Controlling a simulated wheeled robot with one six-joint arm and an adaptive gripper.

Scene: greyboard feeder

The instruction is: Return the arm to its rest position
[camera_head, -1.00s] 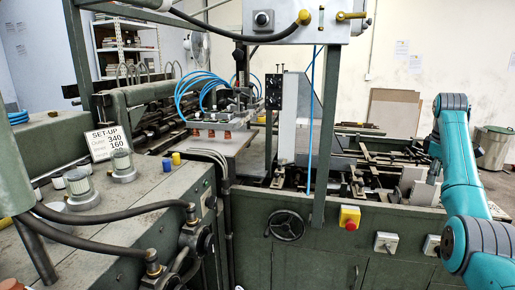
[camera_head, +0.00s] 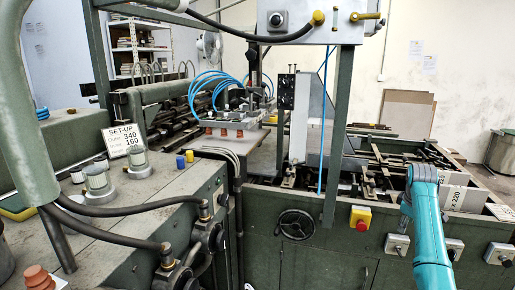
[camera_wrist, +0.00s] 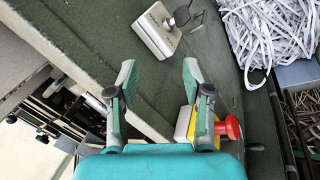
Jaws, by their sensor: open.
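My arm (camera_head: 430,235) shows as teal links at the lower right of the head view, in front of the green machine's side. My gripper (camera_wrist: 157,78) is in the wrist view, with its two green-padded fingers spread apart. Nothing is between the fingers. The green machine panel lies beyond them. I cannot make out the gripper in the head view.
A red stop button (camera_wrist: 229,127) on a yellow base shows right of the fingers; it is also in the head view (camera_head: 360,218). A grey switch box (camera_wrist: 158,30) is above the fingers. Shredded paper (camera_wrist: 265,30) fills the upper right. The feeder (camera_head: 225,130) stands behind.

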